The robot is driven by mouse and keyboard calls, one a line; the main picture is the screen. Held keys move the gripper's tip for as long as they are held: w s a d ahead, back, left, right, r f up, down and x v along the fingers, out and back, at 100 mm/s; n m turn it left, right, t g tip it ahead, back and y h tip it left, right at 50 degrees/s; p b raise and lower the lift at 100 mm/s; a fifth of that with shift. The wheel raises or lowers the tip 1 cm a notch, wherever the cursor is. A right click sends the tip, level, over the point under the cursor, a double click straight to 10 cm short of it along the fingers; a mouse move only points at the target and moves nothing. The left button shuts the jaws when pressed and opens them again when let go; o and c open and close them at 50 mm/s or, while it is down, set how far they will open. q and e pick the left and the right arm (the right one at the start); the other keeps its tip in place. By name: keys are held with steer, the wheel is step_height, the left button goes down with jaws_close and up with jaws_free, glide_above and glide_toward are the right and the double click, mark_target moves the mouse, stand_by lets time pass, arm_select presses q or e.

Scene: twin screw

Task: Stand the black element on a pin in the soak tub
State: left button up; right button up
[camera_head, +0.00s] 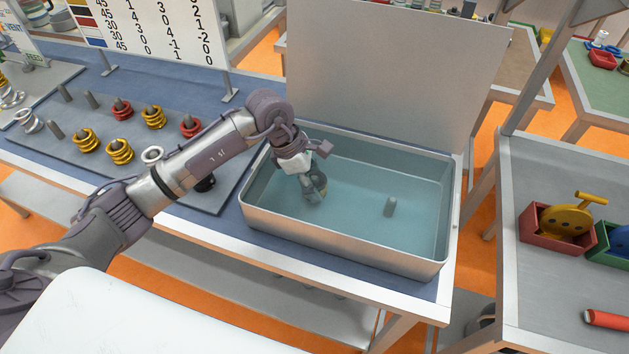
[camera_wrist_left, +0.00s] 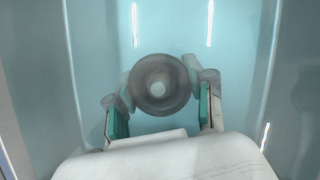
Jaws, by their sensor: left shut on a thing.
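The soak tub (camera_head: 345,253) is a metal basin of bluish water on the blue table. The ring's underside is hidden. My right gripper is not in view.
A grey pegboard (camera_head: 200,202) left of the tub holds gold and red elements, with a black piece (camera_head: 205,184) partly behind my arm. A tall grey panel (camera_head: 395,75) stands behind the tub. A side table (camera_head: 550,165) with bins is at right.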

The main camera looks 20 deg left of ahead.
arm_select(q)
steer(key=o, duration=1.5)
steer(key=v, duration=1.2)
